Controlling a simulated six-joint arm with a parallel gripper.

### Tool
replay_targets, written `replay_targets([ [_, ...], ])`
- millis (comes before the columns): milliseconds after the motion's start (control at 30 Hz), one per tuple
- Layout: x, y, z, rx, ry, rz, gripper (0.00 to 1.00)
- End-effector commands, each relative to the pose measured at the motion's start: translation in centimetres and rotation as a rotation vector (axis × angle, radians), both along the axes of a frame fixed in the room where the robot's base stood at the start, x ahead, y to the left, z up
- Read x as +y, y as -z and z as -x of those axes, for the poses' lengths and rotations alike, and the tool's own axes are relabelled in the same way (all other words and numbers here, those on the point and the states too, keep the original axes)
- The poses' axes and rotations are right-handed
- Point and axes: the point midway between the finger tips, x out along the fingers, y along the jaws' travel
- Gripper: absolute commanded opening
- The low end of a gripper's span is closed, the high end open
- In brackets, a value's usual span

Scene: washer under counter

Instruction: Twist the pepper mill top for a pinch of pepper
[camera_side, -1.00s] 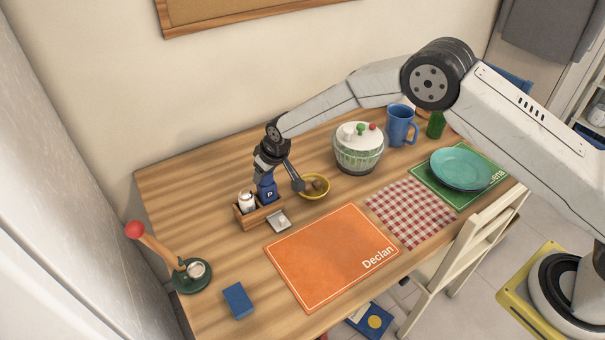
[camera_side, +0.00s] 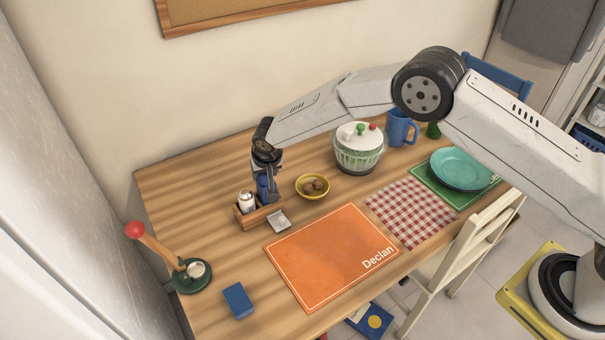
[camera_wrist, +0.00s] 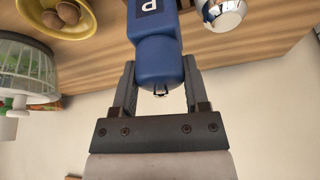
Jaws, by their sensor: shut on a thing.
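The blue pepper mill (camera_wrist: 157,50), marked with a white P, stands between my gripper's fingers in the wrist view. In the side view the mill (camera_side: 263,188) is at the wooden caddy (camera_side: 258,218), mostly hidden behind my gripper (camera_side: 269,188). My gripper (camera_wrist: 158,84) is shut on the mill's upper part, with one finger on each side. A silver-topped shaker (camera_side: 246,201) stands in the caddy beside the mill; its shiny cap (camera_wrist: 224,12) shows at the top of the wrist view.
A yellow bowl (camera_side: 301,186) of brown nuts sits close right of the mill. A small metal dish (camera_side: 278,221) lies in front of the caddy. A salad spinner (camera_side: 358,156) stands further right. The orange placemat (camera_side: 330,255) is bare.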

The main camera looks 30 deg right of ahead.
Motion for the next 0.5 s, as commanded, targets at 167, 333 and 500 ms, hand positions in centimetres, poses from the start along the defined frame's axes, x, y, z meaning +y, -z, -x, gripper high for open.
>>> replay_targets([
  [167, 0.06, 0.13, 0.06, 0.002, 0.117, 0.002, 0.00],
  [333, 0.05, 0.11, 0.05, 0.000, 0.248, 0.001, 0.00],
  [500, 0.02, 0.14, 0.07, 0.001, 0.400, 0.001, 0.00],
])
